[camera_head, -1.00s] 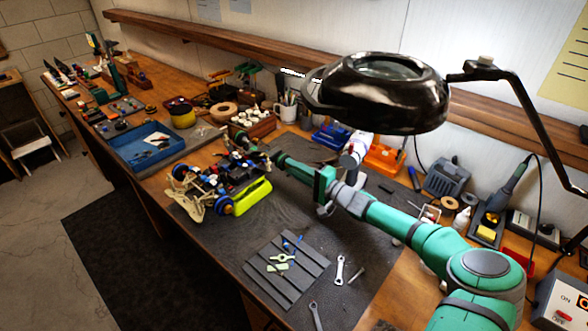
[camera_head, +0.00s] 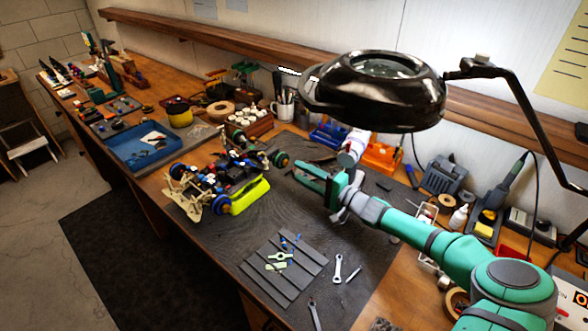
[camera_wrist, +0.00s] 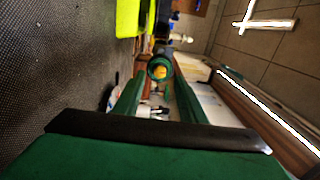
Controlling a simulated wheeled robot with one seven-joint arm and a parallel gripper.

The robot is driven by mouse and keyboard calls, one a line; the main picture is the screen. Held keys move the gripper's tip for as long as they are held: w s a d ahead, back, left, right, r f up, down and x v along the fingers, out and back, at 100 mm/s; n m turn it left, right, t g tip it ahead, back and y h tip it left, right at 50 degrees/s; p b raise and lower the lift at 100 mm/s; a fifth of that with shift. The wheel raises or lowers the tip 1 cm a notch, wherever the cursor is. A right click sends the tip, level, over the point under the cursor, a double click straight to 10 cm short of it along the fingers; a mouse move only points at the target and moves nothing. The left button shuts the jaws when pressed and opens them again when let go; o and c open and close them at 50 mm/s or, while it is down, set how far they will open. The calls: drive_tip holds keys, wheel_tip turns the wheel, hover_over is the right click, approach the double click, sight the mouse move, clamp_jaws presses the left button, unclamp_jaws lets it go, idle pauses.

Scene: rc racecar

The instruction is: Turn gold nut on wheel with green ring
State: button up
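The RC car chassis (camera_head: 228,180) sits on the dark mat, beside a lime-yellow block. The wheel with the green ring (camera_head: 281,159) is at its right, facing my gripper. In the wrist view this wheel (camera_wrist: 160,68) is straight ahead, between and beyond my fingertips, with the gold nut (camera_wrist: 161,71) at its centre. My gripper (camera_head: 298,171) is open and empty, its fingers pointing left at the wheel with a short gap between. The open fingers also show in the wrist view (camera_wrist: 158,92). The nut's angle is too small to tell.
The lime-yellow block (camera_head: 250,196) lies along the car's near side. A black lamp head (camera_head: 375,90) hangs above my arm. Orange bins (camera_head: 382,157) stand behind.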

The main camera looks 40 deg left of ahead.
drive_tip(key=d, duration=0.5)
drive_tip(key=shift+s+d, duration=0.3)
drive_tip(key=shift+d, duration=0.05)
